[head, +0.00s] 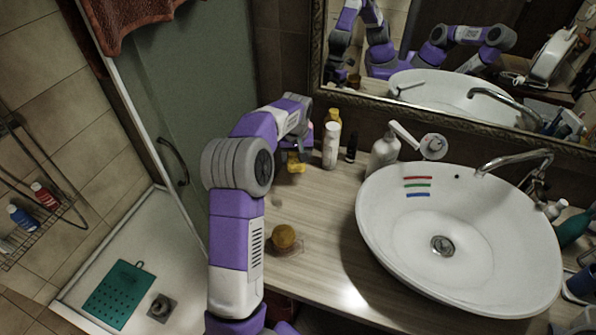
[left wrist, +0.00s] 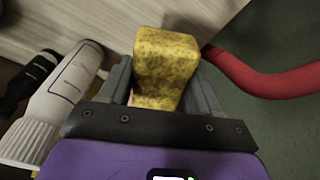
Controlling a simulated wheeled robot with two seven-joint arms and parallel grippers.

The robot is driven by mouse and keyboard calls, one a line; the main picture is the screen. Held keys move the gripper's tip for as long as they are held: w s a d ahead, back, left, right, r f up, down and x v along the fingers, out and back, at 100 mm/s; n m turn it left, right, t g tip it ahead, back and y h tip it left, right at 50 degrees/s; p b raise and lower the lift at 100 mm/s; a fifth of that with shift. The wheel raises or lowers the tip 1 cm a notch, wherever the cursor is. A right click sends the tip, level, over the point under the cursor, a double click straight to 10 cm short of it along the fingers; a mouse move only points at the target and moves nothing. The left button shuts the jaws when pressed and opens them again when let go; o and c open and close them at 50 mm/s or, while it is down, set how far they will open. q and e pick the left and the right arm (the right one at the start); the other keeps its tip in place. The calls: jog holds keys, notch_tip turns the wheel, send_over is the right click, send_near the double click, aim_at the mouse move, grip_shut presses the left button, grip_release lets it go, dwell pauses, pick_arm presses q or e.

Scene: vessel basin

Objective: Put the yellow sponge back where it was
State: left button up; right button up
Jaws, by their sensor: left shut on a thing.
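The yellow sponge (left wrist: 166,62) is a speckled yellow block between the two fingers of my left gripper (left wrist: 160,85) in the left wrist view. The gripper is shut on it. In the head view the left gripper (head: 296,158) is over the back left part of the wooden counter (head: 325,215), and part of the sponge (head: 296,168) shows below it. Whether the sponge touches the counter cannot be told. My right gripper is not directly in view.
A round brownish-yellow thing (head: 283,236) rests on a small dish nearer the front. The white basin (head: 385,235) fills the right. A red curved thing (left wrist: 262,82) is beside the sponge.

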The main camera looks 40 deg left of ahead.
aim_at(296, 176)
pick_arm(q)
jog(key=shift+w+f+b, duration=0.1)
jog(key=shift+f+b, duration=0.55)
jog(key=shift+f, duration=2.45)
jog(key=shift+f, duration=0.25)
jog(key=o, duration=1)
jog(key=r+p, duration=0.1)
jog(key=r, duration=0.3)
jog(key=s+d+r, duration=0.1)
jog(key=r, duration=0.3)
jog(key=r+p, duration=0.1)
jog(key=r, duration=0.3)
jog(key=shift+s+d+r+p, duration=0.15)
jog(key=shift+s+r+p, duration=0.1)
jog(key=shift+p, duration=0.1)
jog(key=shift+f, duration=0.1)
